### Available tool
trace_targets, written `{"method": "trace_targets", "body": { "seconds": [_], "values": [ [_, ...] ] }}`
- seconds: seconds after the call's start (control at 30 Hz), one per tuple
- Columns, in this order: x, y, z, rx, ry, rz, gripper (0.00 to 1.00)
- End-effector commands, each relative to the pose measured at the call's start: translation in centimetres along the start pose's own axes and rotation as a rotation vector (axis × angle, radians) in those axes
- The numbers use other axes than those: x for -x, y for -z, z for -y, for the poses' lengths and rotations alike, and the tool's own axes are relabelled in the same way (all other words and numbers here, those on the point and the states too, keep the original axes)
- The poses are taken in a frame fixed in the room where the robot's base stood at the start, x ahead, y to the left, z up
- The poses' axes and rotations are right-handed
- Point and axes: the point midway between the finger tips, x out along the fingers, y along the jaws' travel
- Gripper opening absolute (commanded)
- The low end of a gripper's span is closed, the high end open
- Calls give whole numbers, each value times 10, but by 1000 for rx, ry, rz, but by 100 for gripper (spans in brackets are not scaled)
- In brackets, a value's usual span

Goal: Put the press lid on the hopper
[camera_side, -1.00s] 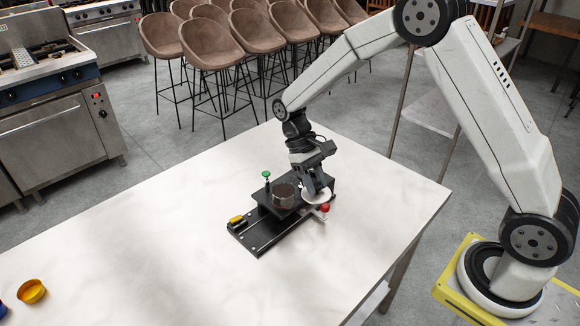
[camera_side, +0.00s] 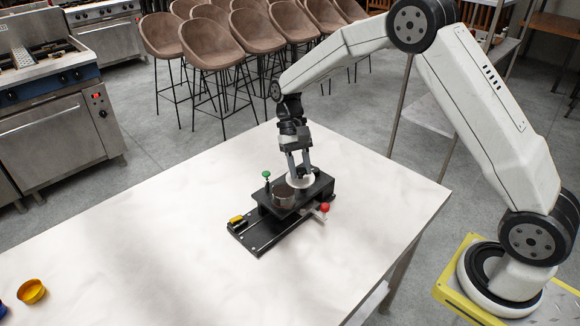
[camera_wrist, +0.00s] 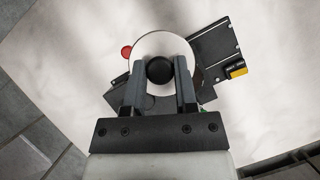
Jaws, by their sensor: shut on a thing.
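The press lid is a white disc (camera_side: 292,184) with a black knob (camera_wrist: 159,70). My gripper (camera_side: 299,173) points down and is shut on the knob, with one finger on each side of it in the wrist view. The hopper (camera_side: 283,198) is a short dark brown cylinder on the black press. The lid appears just above it, offset toward its right and far side in the side view. I cannot tell the exact gap. In the wrist view the lid hides most of the hopper.
The black press base (camera_side: 262,232) stands on a white table (camera_side: 150,235). It carries a green knob (camera_side: 266,174), a red ball handle (camera_side: 325,207) and a yellow block (camera_side: 236,220). Yellow (camera_side: 32,291) and blue cups sit far left. Most of the table is clear.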

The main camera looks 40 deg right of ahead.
Motion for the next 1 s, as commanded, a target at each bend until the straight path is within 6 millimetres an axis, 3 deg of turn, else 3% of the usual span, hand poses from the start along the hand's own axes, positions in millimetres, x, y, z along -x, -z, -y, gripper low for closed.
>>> {"method": "trace_targets", "body": {
  "seconds": [0.2,0.4,1.0],
  "values": [
    [22,21,16,-214,125,12,0],
    [33,30,24,-316,184,26,0],
    [24,37,25,-331,192,31,0]
  ]
}}
